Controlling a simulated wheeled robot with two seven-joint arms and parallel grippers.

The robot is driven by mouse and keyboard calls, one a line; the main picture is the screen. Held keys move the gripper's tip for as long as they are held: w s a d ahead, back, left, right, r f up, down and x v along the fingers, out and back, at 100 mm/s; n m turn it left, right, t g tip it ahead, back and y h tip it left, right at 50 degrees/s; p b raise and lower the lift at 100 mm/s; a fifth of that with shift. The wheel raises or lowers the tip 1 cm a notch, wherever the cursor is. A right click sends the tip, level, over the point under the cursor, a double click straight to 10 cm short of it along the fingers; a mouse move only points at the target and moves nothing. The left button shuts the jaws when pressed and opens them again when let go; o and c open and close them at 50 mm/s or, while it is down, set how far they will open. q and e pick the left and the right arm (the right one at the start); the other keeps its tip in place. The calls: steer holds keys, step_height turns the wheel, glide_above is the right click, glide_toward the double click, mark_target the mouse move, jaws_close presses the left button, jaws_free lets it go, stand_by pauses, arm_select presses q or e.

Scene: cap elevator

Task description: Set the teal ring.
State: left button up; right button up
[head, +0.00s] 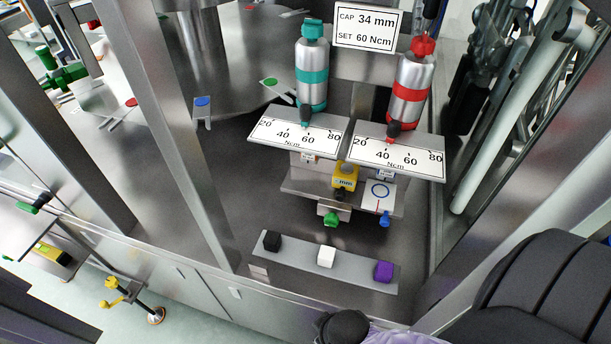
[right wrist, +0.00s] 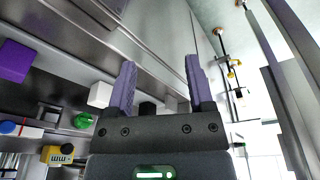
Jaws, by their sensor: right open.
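The teal ring (head: 312,76) is a band around the left upright silver cylinder, which has a teal cap. Below it, a dark pointer knob (head: 305,114) stands over the left Ncm scale (head: 258,135), its tip close to the 60 mark. A sign (head: 367,25) reads CAP 34 mm, SET 60 Ncm. My right gripper (right wrist: 160,85) shows in the right wrist view with its purple fingers apart and nothing between them. It is away from the cylinders, which are outside that view. My left gripper is not in view.
A red-banded cylinder (head: 410,80) stands right of the teal one, over its own scale (head: 430,160). Below are a yellow mm block (head: 345,176), a green knob (head: 331,218) and a blue knob (head: 385,218). Black, white and purple blocks sit on a grey strip (head: 300,258). Metal posts flank the station.

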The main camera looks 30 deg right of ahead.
mark_target(306, 114)
steer(key=w+d+r+m+t+h+p, duration=0.2)
steer(key=w+r+p, duration=0.1)
steer(key=r, duration=0.7)
steer(key=w+d+r+m+t+h+p, duration=0.1)
steer(key=w+d+r+p, duration=0.15)
steer(key=r, duration=0.75)
steer(key=w+d+r+m+t+h, duration=0.1)
steer(key=w+d+r+t, duration=0.2)
steer(key=w, duration=0.5)
steer(key=w+d+r+m+t+h+p, duration=0.1)
steer(key=w+d+r+t+h, duration=0.1)
steer(key=w, duration=0.6)
steer(key=w+d+r+m+t+h, duration=0.1)
steer(key=w+d+r+m+t, duration=0.1)
steer(key=w+d+r+t, duration=0.2)
steer(key=shift+w+d+r+t+h, duration=0.15)
steer(key=shift+w+t, duration=0.35)
steer(key=shift+w, duration=0.6)
steer(key=shift+w+a+r+t+h, duration=0.1)
steer(key=shift+w+r+t+h, duration=0.3)
steer(key=shift+w, duration=0.7)
steer(key=shift+f, duration=0.15)
jaws_close()
